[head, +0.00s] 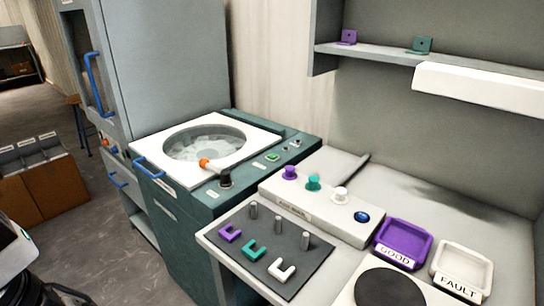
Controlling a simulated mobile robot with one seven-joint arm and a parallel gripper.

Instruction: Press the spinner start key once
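The spinner (157,189) is a dark teal cabinet with a white lid (258,137) and a round clear window (205,142). The lid looks shut. A strip along the spinner's right top edge carries its controls. A lit green key (272,157) is set in a pale label there, with smaller buttons (295,143) behind it and a black knob (225,179) at the front. Their labels are too small to read. Part of my arm shows at the lower left edge, well apart from the spinner. My gripper's fingertips are not in view.
Right of the spinner, a bench holds a dark mat (262,238) with pegs and coloured U-shaped pieces, a box (315,212) with coloured knobs and a blue button, a purple GOOD tray (378,246) and a white FAULT tray (437,266). A grey cabinet (165,60) stands behind. Open floor (85,215) lies left.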

